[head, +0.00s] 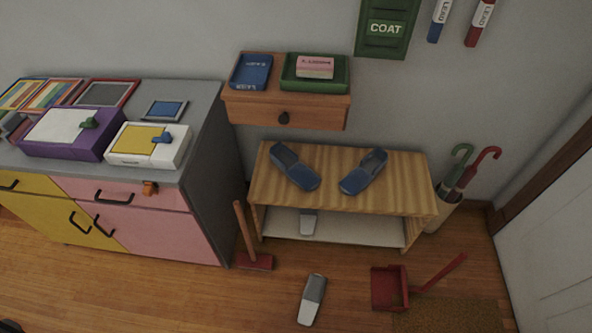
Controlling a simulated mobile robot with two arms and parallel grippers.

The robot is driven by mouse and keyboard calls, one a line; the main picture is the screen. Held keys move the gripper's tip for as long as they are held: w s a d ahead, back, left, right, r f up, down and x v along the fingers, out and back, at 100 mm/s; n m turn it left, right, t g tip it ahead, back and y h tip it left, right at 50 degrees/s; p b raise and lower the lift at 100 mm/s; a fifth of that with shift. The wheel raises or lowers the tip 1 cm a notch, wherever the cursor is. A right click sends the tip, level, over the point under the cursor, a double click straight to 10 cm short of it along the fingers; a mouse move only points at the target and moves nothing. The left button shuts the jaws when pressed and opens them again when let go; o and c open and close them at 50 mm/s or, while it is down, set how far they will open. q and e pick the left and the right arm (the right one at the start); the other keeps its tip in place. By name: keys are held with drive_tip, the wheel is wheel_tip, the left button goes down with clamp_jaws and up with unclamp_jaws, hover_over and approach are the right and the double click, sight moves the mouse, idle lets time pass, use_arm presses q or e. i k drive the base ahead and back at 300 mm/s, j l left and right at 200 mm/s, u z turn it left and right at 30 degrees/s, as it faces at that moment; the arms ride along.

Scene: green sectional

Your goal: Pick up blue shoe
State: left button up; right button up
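Two blue shoes rest on the top board of a wooden shoe rack (335,205). The left blue shoe (295,168) lies slanted, its closed toe towards the lower right. The right blue shoe (363,172) lies slanted the other way, its closed toe towards the lower left. They are apart from each other, with bare board between them. Neither of my grippers can be made out in the head view. A small dark shape is cut off at the bottom left corner, and I cannot tell what it is.
A grey-and-white shoe-like item (312,299) lies on the floor before the rack. A red dustpan (390,288) and a red-headed brush (254,262) flank it. A cabinet (213,150) stands left, a wall drawer (285,112) hangs above, and an umbrella stand (443,212) is right.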

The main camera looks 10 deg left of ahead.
sight(284, 158)
drive_tip(key=j+z, duration=0.2)
drive_tip(key=z, duration=0.25)
drive_tip(key=j+z, duration=0.25)
drive_tip(key=z, duration=0.2)
drive_tip(key=k+j+z, duration=0.1)
drive_tip(key=z, duration=0.35)
drive_tip(key=j, duration=0.1)
